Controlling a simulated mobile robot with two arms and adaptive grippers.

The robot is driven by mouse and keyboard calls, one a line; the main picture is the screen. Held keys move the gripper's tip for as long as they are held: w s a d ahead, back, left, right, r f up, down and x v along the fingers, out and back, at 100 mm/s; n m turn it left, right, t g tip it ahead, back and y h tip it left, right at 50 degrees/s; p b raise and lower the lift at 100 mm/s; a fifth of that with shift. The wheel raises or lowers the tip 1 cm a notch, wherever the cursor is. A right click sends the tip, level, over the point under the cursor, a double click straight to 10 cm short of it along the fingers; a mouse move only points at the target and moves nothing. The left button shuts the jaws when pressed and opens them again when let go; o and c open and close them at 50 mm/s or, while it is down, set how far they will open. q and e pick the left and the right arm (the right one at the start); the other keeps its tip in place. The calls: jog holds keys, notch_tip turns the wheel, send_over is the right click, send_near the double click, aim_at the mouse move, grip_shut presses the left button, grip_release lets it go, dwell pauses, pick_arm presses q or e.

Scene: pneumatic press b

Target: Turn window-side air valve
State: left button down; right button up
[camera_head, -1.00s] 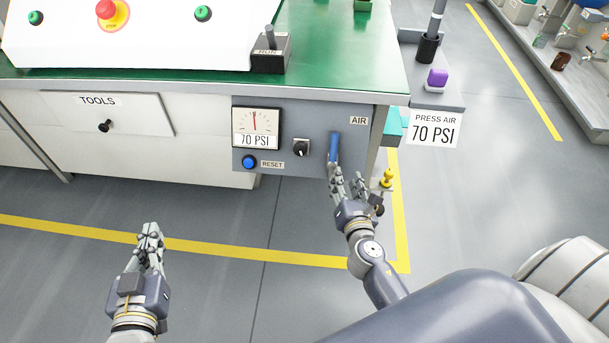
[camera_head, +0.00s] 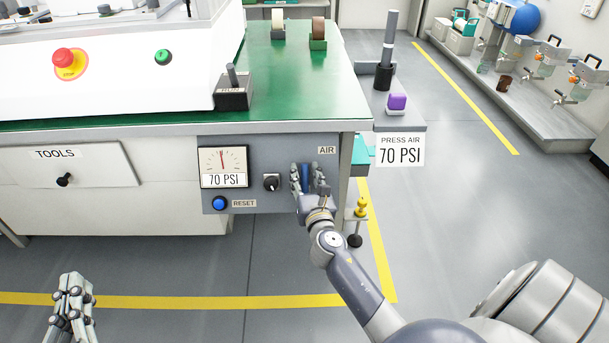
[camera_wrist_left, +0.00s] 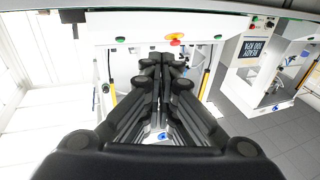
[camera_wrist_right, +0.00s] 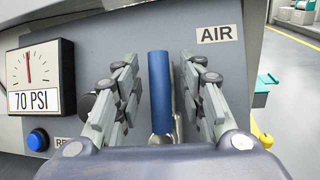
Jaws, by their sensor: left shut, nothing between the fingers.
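The air valve has a blue lever (camera_wrist_right: 160,95) that stands upright on the grey panel (camera_head: 328,168) under the AIR label (camera_wrist_right: 216,34). My right gripper (camera_wrist_right: 155,85) is open, with one finger on each side of the lever; a gap shows on both sides in the right wrist view. In the head view the right gripper (camera_head: 309,178) partly hides the lever (camera_head: 305,175). My left gripper (camera_head: 75,290) is shut and empty, low at the left over the floor, far from the valve. It also shows in the left wrist view (camera_wrist_left: 163,65).
Left of the valve are a black knob (camera_head: 271,182), a gauge reading 70 PSI (camera_head: 222,167) and a blue RESET button (camera_head: 220,203). A yellow-topped fitting (camera_head: 361,207) stands just right of the panel. The green bench top (camera_head: 290,85) overhangs above. The floor in front is clear.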

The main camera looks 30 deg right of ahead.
pick_arm(q)
jog(key=shift+r, duration=0.25)
pick_arm(e)
jog(key=shift+w+d, duration=0.15)
jog(key=shift+w, duration=0.2)
grip_shut()
